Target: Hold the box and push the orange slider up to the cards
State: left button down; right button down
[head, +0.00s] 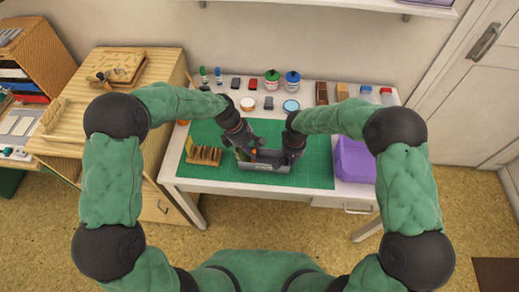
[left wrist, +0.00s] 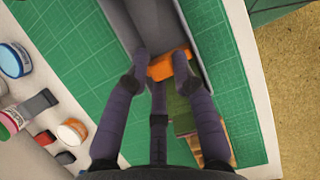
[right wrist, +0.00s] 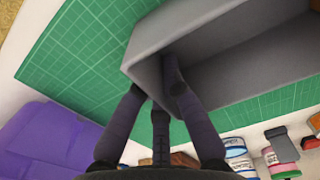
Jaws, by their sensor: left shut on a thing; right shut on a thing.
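The grey open box (head: 264,165) lies on the green cutting mat (head: 312,170); it also shows in the left wrist view (left wrist: 199,15) and the right wrist view (right wrist: 215,45). The orange slider (left wrist: 176,70) is inside the box, with the cards (left wrist: 186,105) in dull green and brown beside it. My left gripper (left wrist: 163,62) is shut on the orange slider, its fingertips at the slider's edge. My right gripper (right wrist: 155,70) is shut on the end wall of the box, one finger inside and one outside. The slider is largely hidden in the head view.
A wooden rack (head: 204,156) stands on the mat to the left of the box. A purple bin (head: 355,160) is at the right. Stamps, inkpads and jars (head: 272,77) line the back of the table. The front of the mat is clear.

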pick_arm(q)
jog(key=c, duration=1.1)
grip_release()
jog(key=shift+r, duration=0.1)
jog(key=v, duration=1.1)
jog(key=shift+a+r, duration=0.15)
jog(key=shift+r, duration=0.25)
